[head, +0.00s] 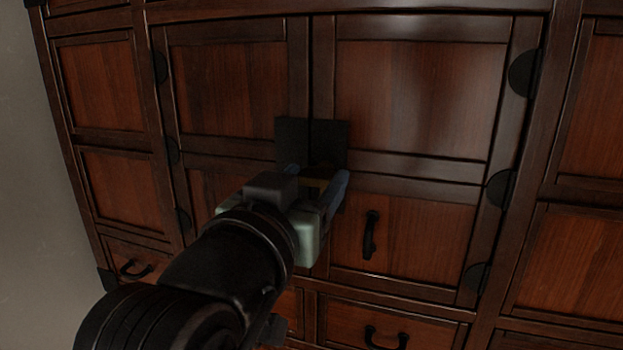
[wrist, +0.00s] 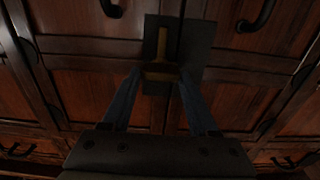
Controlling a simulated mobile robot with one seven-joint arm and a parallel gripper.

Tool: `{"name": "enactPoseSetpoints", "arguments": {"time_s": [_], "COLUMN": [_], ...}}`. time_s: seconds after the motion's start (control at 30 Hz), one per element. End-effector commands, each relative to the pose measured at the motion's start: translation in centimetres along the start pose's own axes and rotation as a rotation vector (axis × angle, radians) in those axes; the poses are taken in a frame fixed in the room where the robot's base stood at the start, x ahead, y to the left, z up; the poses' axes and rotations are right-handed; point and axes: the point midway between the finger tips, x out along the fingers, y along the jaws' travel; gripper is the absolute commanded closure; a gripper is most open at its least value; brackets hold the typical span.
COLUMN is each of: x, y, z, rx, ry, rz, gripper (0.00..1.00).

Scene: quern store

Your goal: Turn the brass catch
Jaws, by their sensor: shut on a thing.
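The brass catch (wrist: 161,71) is a small T-shaped brass piece on a black square plate (wrist: 207,49), at the meeting of two cabinet doors. My gripper (wrist: 160,76) is shut on the catch's crossbar, with one blue finger at each end of it. In the wrist view the catch's stem points up the picture. In the head view my gripper (head: 317,180) is at the lower part of the black plate (head: 322,132), and only a little brass shows between the fingers.
The left door (head: 232,85) and right door (head: 415,90) look closed. A black handle (head: 371,235) stands out from the right door. Drawers with black handles, including a lower one (head: 385,338), lie below. Black round hinges (head: 524,73) line the doors' outer edges.

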Motion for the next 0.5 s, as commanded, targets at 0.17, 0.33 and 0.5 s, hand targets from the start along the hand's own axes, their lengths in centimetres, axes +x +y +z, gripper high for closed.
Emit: {"name": "enactPoseSetpoints", "arguments": {"time_s": [0.17,0.33,0.5], "x": [-0.01,-0.01,-0.01], "y": [0.00,0.03,0.10], "z": [-0.01,0.02,0.10], "rx": [0.008,0.052,0.149], "ry": [0.001,0.003,0.005], "rz": [0.000,0.000,0.000], "gripper": [0.96,0.96,0.96]}}
